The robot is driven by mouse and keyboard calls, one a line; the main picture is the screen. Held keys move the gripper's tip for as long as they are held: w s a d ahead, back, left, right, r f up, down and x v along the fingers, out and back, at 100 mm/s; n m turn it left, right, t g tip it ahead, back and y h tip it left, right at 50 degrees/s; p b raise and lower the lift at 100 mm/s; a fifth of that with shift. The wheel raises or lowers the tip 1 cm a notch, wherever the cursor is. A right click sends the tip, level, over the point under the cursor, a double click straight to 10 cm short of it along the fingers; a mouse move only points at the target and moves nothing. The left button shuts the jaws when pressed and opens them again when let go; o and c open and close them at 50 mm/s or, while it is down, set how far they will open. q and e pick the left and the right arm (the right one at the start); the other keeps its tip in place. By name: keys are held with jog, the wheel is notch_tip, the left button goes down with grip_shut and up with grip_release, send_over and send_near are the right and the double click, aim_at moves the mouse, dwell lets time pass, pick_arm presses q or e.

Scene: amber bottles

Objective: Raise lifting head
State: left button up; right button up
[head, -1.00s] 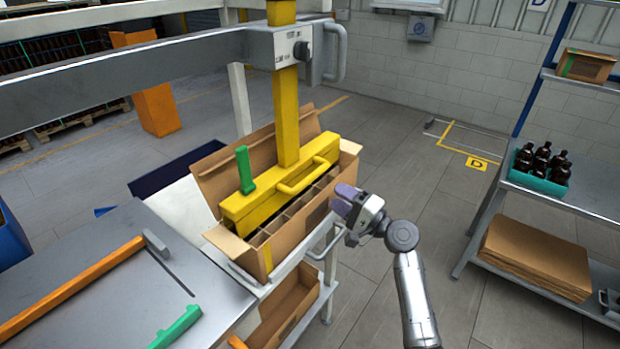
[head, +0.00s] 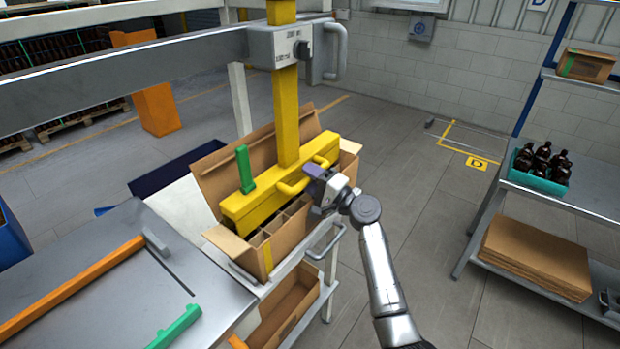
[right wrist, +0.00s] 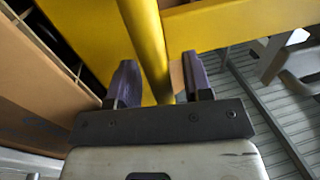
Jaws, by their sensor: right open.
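The yellow lifting head (head: 240,205) hangs on a yellow vertical post (head: 287,118) and sits low in an open cardboard box (head: 292,243) with dividers. A green lever (head: 245,168) stands up on it, and a yellow bar handle (head: 295,186) sticks out in front. My right gripper (head: 313,178) is at the right end of this handle. In the right wrist view the open purple fingers (right wrist: 160,85) stand on both sides of the yellow handle bar (right wrist: 148,45), with a gap visible beside it. My left gripper is not in view.
A grey crossbeam (head: 130,70) carries the post's housing (head: 283,46). A grey table (head: 110,270) with an orange bar (head: 70,290) lies at left. A shelf at right holds bottles in a teal crate (head: 525,180). The floor between is clear.

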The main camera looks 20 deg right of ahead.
jog(key=shift+c, duration=0.2)
grip_shut()
jog(key=shift+r, duration=0.3)
jog(key=p, duration=1.1)
send_near(289, 100)
jog(key=x, duration=0.4)
jog(key=shift+f, duration=0.3)
jog(key=shift+r, duration=0.4)
